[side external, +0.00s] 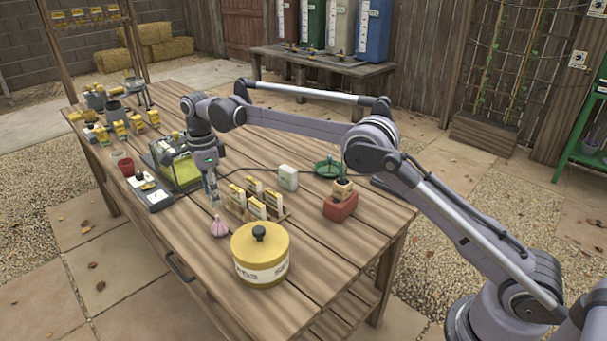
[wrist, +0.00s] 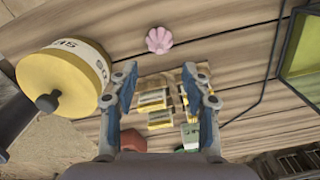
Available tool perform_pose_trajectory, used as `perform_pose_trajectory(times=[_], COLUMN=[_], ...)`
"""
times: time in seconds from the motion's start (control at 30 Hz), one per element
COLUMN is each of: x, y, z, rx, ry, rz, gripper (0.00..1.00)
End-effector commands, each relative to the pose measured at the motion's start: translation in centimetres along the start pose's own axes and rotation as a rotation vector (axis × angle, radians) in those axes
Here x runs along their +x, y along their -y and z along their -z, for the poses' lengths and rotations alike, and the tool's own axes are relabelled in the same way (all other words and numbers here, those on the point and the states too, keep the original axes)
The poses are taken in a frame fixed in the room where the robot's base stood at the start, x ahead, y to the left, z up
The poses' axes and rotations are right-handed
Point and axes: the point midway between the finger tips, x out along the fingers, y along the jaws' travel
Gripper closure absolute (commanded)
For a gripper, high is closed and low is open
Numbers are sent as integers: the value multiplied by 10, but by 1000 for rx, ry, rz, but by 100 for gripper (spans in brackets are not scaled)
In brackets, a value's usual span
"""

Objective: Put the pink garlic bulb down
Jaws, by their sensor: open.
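The pink garlic bulb (side external: 219,227) stands on the wooden table, just left of a yellow lidded pot (side external: 260,254). In the wrist view the bulb (wrist: 159,40) lies beyond the fingertips, on bare planks. My gripper (side external: 213,198) points down above the table, a little behind the bulb in the side view. In the wrist view my gripper (wrist: 162,82) has its two fingers spread wide with nothing between them. The bulb is apart from both fingers.
A wooden rack with yellow packets (side external: 257,207) stands right beside my gripper.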

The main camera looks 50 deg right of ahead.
Motion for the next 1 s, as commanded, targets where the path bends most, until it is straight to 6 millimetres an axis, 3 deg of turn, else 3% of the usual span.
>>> perform_pose_trajectory(times=[0.1,0.53,0.77,1.0], x=[-19,-56,-104,-141], y=[0,-3,-23,-62], z=[0,8,39,79], rx=[0,-68,-331,-631], ry=[0,10,33,24], rz=[0,20,106,213], gripper=[52,52,52,52])
